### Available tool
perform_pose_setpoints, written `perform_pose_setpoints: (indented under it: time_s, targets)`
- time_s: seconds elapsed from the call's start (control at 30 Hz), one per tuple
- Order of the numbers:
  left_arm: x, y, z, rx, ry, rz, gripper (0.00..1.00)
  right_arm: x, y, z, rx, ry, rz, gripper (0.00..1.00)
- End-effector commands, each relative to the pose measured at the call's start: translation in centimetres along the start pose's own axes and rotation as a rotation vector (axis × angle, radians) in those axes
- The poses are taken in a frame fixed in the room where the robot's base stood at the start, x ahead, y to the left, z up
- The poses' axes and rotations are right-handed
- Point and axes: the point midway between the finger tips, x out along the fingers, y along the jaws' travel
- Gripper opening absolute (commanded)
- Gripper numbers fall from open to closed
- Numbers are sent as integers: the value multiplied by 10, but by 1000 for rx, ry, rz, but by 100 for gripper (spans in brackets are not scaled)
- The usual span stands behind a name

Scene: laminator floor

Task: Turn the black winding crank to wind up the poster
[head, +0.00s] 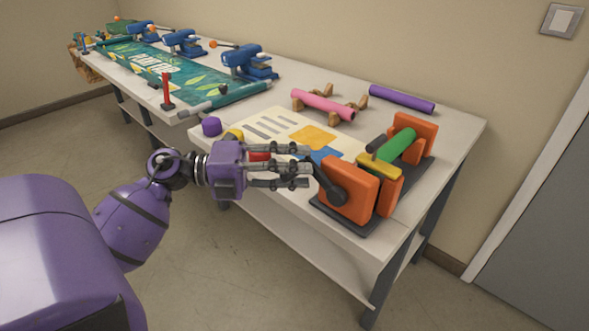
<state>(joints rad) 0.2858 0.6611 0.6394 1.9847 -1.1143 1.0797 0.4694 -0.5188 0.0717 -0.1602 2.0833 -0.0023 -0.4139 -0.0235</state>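The black winding crank (326,185) is on the near side of the orange roller machine (349,190), its arm slanting up and left. My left gripper (304,167) comes in from the left, just left of the crank. Its fingers are spread, with a gap between upper and lower ones, and the crank's upper end is close to their tips. I cannot tell whether they touch it. The poster (285,127), cream with yellow and blue patches, lies flat on the table and reaches towards the machine; my gripper hides part of it. My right gripper is out of view.
The machine has a green roller (398,145) and a yellow bar (379,169). A pink roll (323,104) on wooden stands and a purple roll (402,99) lie behind. A green banner (160,72) and blue clamp devices (247,62) occupy the farther table. Floor in front is clear.

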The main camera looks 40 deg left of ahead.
Motion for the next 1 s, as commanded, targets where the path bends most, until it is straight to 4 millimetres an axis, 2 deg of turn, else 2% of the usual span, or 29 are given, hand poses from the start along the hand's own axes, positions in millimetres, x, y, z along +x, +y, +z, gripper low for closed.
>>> perform_pose_setpoints:
  time_s: [0.23, 0.5, 1.0]
  targets:
    - [1, 0, 0, 0, -1, 0, 36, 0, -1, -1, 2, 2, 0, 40]
    - [0, 1, 0, -1, -1, 1, 1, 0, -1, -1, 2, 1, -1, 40]
    - [1, 1, -1, 13, 0, 25, 0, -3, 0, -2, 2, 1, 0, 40]
